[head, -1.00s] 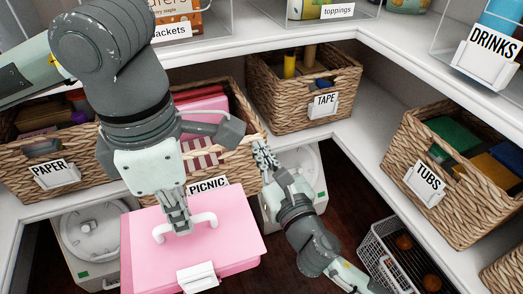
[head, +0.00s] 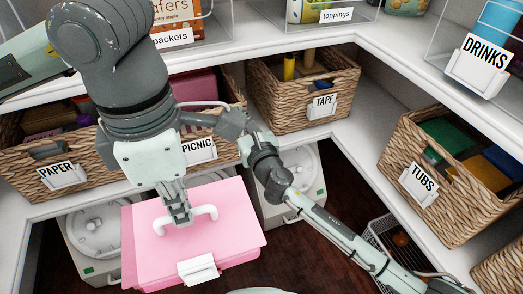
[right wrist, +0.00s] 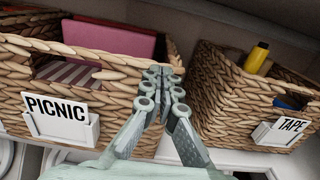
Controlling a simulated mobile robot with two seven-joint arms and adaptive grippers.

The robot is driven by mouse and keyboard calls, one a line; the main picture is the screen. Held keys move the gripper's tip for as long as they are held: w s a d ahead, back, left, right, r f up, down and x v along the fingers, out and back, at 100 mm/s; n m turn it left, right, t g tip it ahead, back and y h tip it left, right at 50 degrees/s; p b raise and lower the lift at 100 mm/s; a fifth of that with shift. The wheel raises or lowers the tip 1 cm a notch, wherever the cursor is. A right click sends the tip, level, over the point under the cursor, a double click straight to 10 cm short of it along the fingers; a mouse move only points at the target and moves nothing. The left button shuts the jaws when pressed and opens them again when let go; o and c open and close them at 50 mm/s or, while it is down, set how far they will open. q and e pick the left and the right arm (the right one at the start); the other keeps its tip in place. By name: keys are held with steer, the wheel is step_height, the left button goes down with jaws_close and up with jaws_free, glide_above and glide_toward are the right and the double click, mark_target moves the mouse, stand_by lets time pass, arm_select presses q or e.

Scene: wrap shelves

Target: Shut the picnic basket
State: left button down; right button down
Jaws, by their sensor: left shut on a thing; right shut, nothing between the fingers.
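The wicker picnic basket (head: 228,152) sits on the shelf between the paper and tape baskets, its front partly hidden by my left arm. Its PICNIC label shows in the right wrist view, where the basket (right wrist: 100,75) holds a pink item and a striped one. My right gripper (right wrist: 163,72) is shut and empty, its fingertips at the right end of the basket's front rim; whether they touch is hard to tell. My left gripper (head: 180,218) is shut on the white handle of a pink case (head: 225,235), held in front of the shelf.
The paper basket (head: 90,165) is at left, the tape basket (head: 285,108) at right, and the tubs basket (head: 400,150) on the right shelf. White round-fronted units (head: 290,205) stand below. A wire basket (head: 385,235) is at lower right. Dark floor lies between.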

mark_target(234, 105)
steer(key=x, duration=0.5)
steer(key=shift+w+r, duration=0.1)
steer(key=shift+w, duration=0.05)
steer(key=shift+r, duration=0.1)
steer(key=shift+d, duration=0.1)
